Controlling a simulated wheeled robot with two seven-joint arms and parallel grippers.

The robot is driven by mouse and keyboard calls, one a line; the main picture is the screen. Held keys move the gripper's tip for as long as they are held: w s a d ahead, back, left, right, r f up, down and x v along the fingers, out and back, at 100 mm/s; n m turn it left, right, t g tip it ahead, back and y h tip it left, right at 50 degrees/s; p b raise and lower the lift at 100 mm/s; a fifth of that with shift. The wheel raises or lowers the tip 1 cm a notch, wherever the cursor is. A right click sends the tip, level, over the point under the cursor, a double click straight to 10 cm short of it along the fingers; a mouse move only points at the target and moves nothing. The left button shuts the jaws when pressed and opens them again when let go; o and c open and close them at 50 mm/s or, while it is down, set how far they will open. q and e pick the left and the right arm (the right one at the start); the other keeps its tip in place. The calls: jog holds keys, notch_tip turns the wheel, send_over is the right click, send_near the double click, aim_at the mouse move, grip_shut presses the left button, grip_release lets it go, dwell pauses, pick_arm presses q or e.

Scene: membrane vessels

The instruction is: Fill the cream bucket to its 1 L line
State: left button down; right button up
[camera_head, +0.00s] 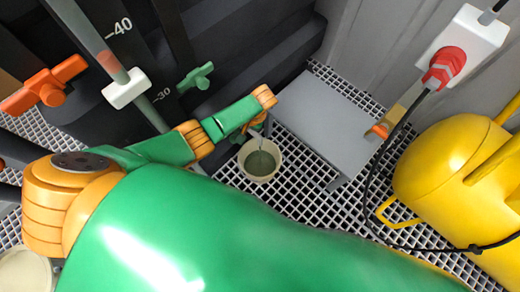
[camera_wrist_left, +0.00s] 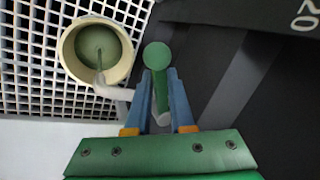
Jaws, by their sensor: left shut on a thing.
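The cream bucket (camera_head: 278,160) stands on the white grating below a pale spout (camera_head: 258,138). Greenish liquid (camera_head: 260,164) covers its bottom. In the left wrist view the bucket (camera_wrist_left: 68,50) is at upper left, and the spout (camera_wrist_left: 115,93) reaches over its rim. A thin dark streak, which looks like a stream, runs from the spout's end into the bucket. My left gripper (camera_wrist_left: 158,75) is shut on a green tap handle (camera_wrist_left: 157,55) beside the spout. In the head view my arm partly hides this handle. I cannot make out a 1 L line. My right gripper is not in view.
A grey step (camera_head: 330,120) stands right of the bucket. A yellow can (camera_head: 440,170) and a dark cable are farther right. Dark vessels with scale marks, an orange valve (camera_head: 45,88) and a green valve (camera_head: 195,77) fill the left. Open grating surrounds the bucket's front.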

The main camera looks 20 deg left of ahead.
pick_arm(q)
jog(key=a+m+p, duration=0.1)
jog(key=m, duration=0.1)
jog(key=a+m+t+p, duration=0.1)
jog(key=m+p, duration=0.1)
jog(key=a+m+t+p, duration=0.1)
jog(key=m+p, duration=0.1)
jog(key=shift+w+m, duration=0.2)
jog(key=shift+m, duration=0.1)
jog(key=c, duration=0.8)
grip_release()
